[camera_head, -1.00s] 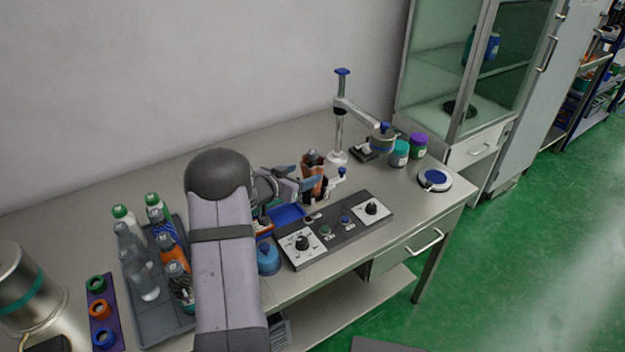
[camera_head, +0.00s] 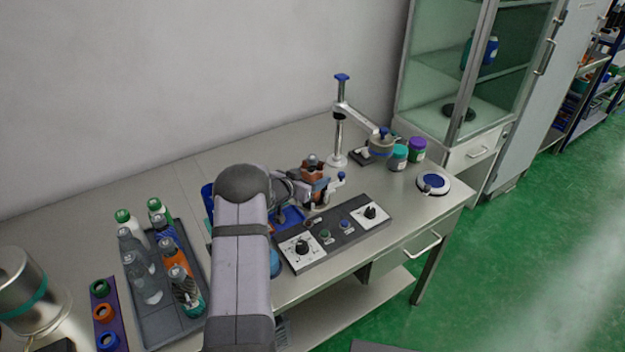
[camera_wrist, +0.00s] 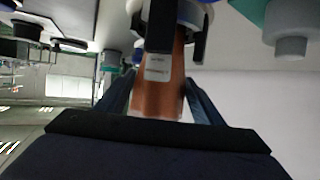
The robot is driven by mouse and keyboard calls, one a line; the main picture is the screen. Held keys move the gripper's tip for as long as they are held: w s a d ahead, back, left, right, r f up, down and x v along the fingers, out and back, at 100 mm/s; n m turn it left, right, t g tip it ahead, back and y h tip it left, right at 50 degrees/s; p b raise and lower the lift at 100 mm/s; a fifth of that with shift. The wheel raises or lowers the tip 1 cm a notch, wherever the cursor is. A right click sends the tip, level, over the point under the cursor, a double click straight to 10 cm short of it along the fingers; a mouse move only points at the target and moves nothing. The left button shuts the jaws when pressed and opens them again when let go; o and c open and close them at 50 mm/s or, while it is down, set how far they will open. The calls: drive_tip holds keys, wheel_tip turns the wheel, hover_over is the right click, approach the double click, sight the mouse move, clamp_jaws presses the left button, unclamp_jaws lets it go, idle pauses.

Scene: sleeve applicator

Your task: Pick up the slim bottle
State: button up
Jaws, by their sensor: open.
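A slim bottle with a copper-brown body (camera_head: 314,172) stands upright in the sleeve applicator, behind the control panel. In the wrist view the copper-brown body with a pale label (camera_wrist: 160,85) lies between the two dark fingers of my gripper (camera_wrist: 160,100). The fingers are open, one on each side of it; I cannot tell whether either touches it. In the head view my arm and the fixture hide part of the bottle and most of my gripper.
A control panel (camera_head: 325,236) with knobs lies in front of the applicator. A stand (camera_head: 340,130) with a side arm rises behind it. A grey tray (camera_head: 165,325) of several bottles is at left. Jars (camera_head: 399,157) and a round blue-topped device (camera_head: 433,184) are at right.

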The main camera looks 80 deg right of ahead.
drive_tip(key=shift+s+d+f, duration=0.1)
drive_tip(key=shift+d, duration=0.1)
drive_tip(key=c, duration=1.3)
drive_tip(key=shift+c, duration=0.2)
